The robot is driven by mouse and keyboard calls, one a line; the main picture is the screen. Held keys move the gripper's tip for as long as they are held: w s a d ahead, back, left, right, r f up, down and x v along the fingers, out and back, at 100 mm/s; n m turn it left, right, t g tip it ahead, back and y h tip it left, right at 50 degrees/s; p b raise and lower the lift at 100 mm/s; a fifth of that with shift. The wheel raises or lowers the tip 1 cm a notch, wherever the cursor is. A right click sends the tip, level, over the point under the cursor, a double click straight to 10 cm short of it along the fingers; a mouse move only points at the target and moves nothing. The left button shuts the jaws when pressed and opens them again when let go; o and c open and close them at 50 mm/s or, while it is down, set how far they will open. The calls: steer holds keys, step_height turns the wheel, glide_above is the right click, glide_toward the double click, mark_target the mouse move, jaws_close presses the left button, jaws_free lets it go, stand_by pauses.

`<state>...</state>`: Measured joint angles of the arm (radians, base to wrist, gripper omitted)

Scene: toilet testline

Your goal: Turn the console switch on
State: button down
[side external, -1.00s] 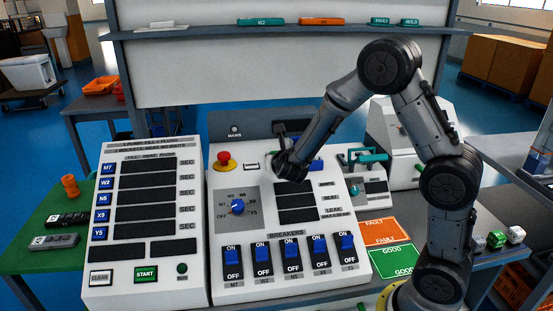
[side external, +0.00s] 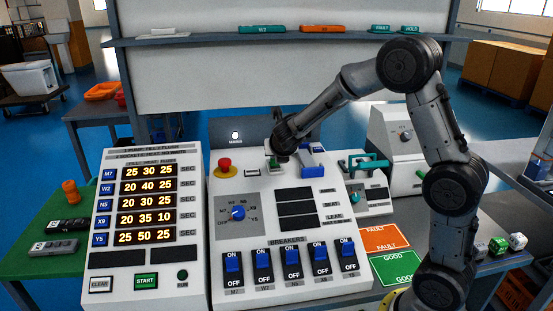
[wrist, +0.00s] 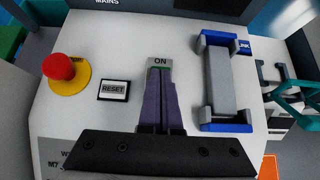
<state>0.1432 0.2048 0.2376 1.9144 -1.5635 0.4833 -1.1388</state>
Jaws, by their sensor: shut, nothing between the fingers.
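The console (side external: 225,190) is a white sloped panel in the middle of the side view. Its switch sits at the upper middle, under an "ON" label (wrist: 160,61). Only a sliver of green on the switch (wrist: 159,69) shows in the wrist view; my fingers hide the rest. My gripper (side external: 274,160) is shut and empty, its tips down at the switch. In the wrist view the gripper (wrist: 158,85) points toward the ON label; contact is unclear. The MAINS lamp (side external: 235,134) glows white. Orange numbers glow on the left panel displays (side external: 147,204).
Left of the switch are a red emergency button (wrist: 59,67) and a RESET button (wrist: 113,90). A blue-ended grey handle (wrist: 220,82) stands close on the right. Blue breakers (side external: 263,260) line the console's lower part.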

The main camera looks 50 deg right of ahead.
steer(key=shift+w+d+r, duration=0.15)
steer(key=shift+d, duration=0.05)
steer(key=shift+r, duration=0.75)
steer(key=shift+a+r, duration=0.1)
steer(key=shift+r, duration=0.35)
step_height(320, 180, up, 9)
steer(key=s+a, duration=0.2)
steer(key=shift+f, duration=0.15)
